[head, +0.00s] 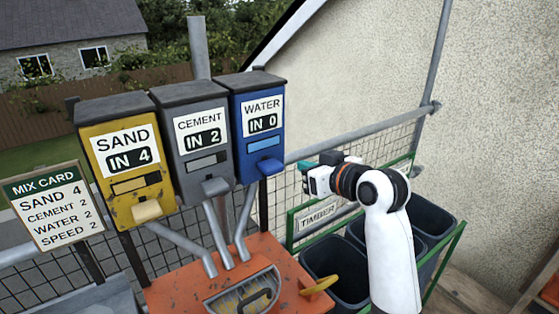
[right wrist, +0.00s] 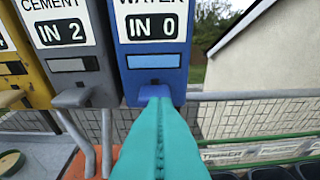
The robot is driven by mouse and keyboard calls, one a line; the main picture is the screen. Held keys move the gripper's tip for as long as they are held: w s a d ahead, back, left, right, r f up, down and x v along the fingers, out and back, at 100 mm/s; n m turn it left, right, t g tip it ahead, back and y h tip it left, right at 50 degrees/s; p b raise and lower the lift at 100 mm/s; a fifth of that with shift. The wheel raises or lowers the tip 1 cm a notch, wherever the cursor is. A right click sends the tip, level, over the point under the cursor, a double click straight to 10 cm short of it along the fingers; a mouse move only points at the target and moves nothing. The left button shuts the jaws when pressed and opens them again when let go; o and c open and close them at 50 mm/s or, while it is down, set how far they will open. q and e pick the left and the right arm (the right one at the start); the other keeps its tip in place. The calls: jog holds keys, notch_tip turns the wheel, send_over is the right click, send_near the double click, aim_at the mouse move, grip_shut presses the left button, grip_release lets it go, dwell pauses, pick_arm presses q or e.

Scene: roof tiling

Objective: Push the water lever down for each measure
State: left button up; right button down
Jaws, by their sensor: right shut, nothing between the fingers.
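The blue water dispenser (head: 242,125) has a sign reading "IN 0". Its blue lever (head: 268,167) sticks out low on the front, below a lighter blue slot. My right gripper (head: 302,163) is shut and empty, its teal fingertips just right of the lever in the head view. The mix card (head: 52,203) reads "WATER 2". My left gripper is not in view.
The grey cement dispenser (head: 190,140), reading "IN 2", and the yellow sand dispenser (head: 105,150) stand to the left. Chutes lead down to an orange mixer (head: 180,292). Dark bins (head: 335,265) in a green rack marked "TIMBER" and a mesh fence lie at right.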

jog(key=r, duration=0.3)
jog(key=shift+w+a+n, duration=0.1)
jog(key=shift+a+n, duration=0.2)
jog(key=p, duration=0.4)
send_over(279, 162)
jog(key=s, duration=0.4)
notch_tip(279, 162, down, 2)
jog(key=shift+w+f+p, duration=0.2)
jog(key=shift+f+p, duration=0.25)
jog(key=shift+f, duration=0.65)
jog(key=shift+w+f+p, duration=0.15)
jog(key=shift+f+p, duration=0.25)
jog(key=shift+f, duration=0.7)
jog(key=shift+f, duration=0.1)
